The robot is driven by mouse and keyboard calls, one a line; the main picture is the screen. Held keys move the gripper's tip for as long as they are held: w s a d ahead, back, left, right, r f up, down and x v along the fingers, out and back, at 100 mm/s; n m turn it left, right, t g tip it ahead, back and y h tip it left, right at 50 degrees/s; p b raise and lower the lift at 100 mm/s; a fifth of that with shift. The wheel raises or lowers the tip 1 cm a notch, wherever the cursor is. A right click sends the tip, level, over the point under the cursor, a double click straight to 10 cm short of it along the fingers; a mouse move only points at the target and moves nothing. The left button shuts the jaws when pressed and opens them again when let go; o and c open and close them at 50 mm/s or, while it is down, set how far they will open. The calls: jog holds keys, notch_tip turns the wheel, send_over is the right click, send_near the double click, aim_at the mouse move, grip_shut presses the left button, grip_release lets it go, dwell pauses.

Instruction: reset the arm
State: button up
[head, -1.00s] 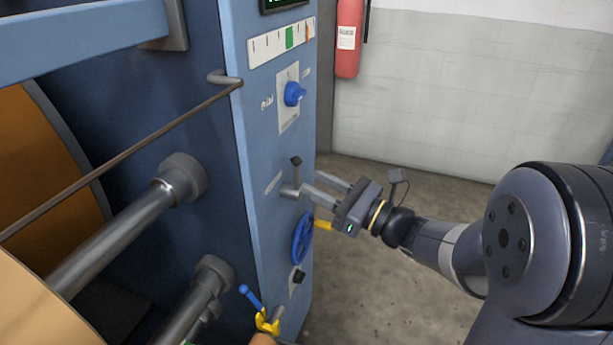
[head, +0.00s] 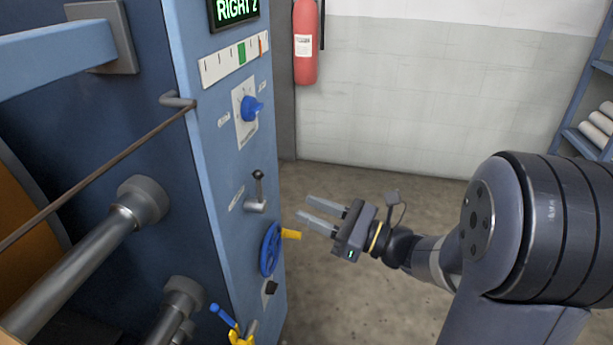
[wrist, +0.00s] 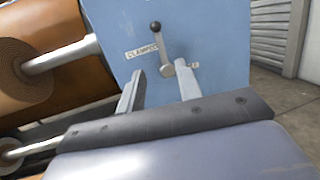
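My gripper (head: 313,215) is open and empty in the head view, to the right of the blue press panel and apart from it. Its two fingers point left toward the panel. In the wrist view my gripper (wrist: 158,97) has its fingers spread, with the small lever (wrist: 158,48) with a black knob showing beyond and between them. The same lever (head: 257,188) stands upright on the panel in the head view. A label reading "CLAMPED" is beside it in the wrist view.
The panel also carries a blue handwheel (head: 270,250) with a yellow handle (head: 291,234), a blue selector knob (head: 252,108) and a lit display (head: 235,10). A fire extinguisher (head: 305,45) hangs at the back wall. A shelf (head: 583,130) stands far right. Floor beyond my gripper is clear.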

jog(key=b+x, duration=0.1)
jog(key=x, duration=0.9)
jog(key=shift+w+a+b, duration=0.2)
jog(key=shift+a+b, duration=0.05)
jog(key=shift+b, duration=0.05)
jog(key=shift+d, duration=0.1)
jog(key=p, duration=0.2)
send_near(261, 190)
jog(key=b+x, duration=0.2)
jog(key=x, duration=0.7)
jog(key=shift+w, duration=0.1)
jog(key=shift+w+d+r+m+h+p, duration=0.15)
jog(key=shift+w+m+h+p, duration=0.1)
jog(key=shift+m+p, duration=0.55)
jog(key=shift+w+d+m+h+p, duration=0.1)
jog(key=shift+w+m+h+p, duration=0.2)
jog(key=shift+m+p, duration=0.45)
